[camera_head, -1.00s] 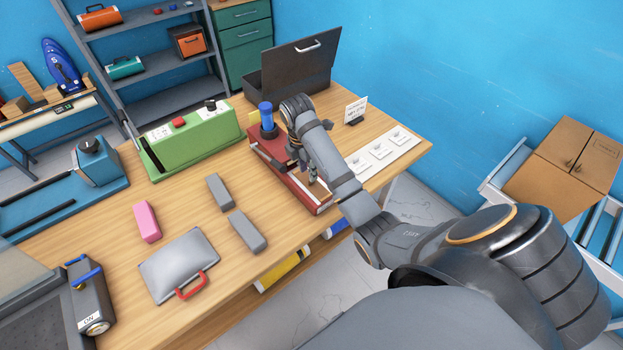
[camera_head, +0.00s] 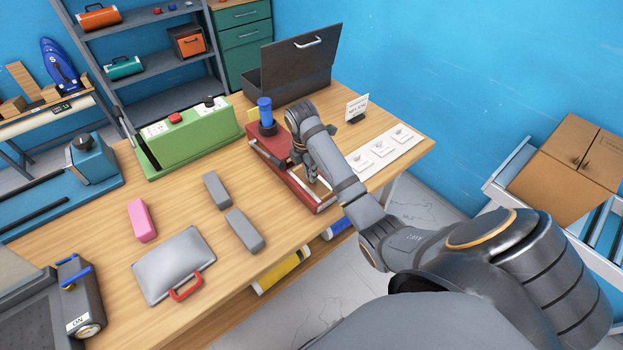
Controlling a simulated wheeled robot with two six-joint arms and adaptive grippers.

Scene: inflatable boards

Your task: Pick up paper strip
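A white strip with several small printed pieces (camera_head: 385,148) lies flat at the right end of the wooden table; I cannot tell whether this is the paper strip. A red machine (camera_head: 268,146) with a blue knob stands left of it, with a pale lower end. My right gripper (camera_head: 313,178) points down over the front part of the red machine. My own wrist hides most of it, so its fingers and anything between them are unclear. My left gripper is out of view.
A green machine (camera_head: 195,138), an open black case (camera_head: 290,75) and a small white sign (camera_head: 357,107) stand towards the back. Grey blocks (camera_head: 245,230), a pink block (camera_head: 142,221) and a silver pouch (camera_head: 170,262) lie in front. Bare wood lies between them.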

